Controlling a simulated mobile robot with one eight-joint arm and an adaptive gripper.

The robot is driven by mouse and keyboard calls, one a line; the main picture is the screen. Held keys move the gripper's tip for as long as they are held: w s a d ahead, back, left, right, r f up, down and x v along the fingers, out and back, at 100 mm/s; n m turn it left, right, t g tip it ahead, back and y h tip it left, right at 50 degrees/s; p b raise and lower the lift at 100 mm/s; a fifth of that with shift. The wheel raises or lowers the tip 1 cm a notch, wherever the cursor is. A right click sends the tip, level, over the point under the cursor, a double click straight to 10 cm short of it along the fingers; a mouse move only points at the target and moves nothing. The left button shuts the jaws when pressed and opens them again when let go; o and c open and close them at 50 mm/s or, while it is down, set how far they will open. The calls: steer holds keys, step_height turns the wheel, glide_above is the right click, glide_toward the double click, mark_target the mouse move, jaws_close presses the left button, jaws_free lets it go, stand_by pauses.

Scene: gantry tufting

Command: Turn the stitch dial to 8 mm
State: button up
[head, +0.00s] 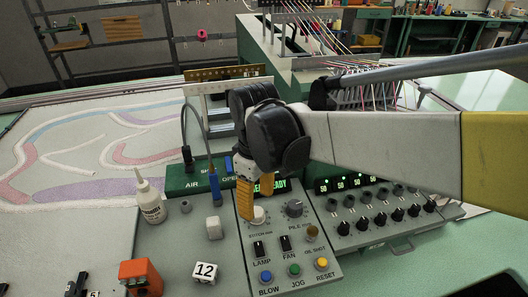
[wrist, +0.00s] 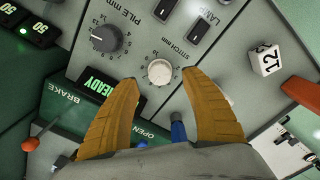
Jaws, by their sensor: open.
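The stitch dial is a pale round knob (head: 259,216) on the grey control panel, marked STITCH MM. In the wrist view the dial (wrist: 160,72) lies just beyond and between the two orange fingertips, with gaps on both sides. My gripper (head: 246,212) points down at the panel beside the dial in the head view, and it also shows in the wrist view (wrist: 161,78). It is open and empty. The fingers partly hide the dial's left side in the head view. I cannot read the dial's setting.
The dark pile dial (head: 294,208) is close on the right. The lamp switch (head: 259,248) and fan switch (head: 285,242) sit in front. A READY display (wrist: 100,84) is behind. A white bottle (head: 150,202) and numbered block (head: 205,272) stand left.

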mark_target(258, 212)
step_height(258, 212, down, 5)
steer(key=shift+f+b, duration=0.1)
steer(key=shift+b, duration=0.6)
steer(key=shift+c, duration=0.2)
steer(key=c, duration=1.2)
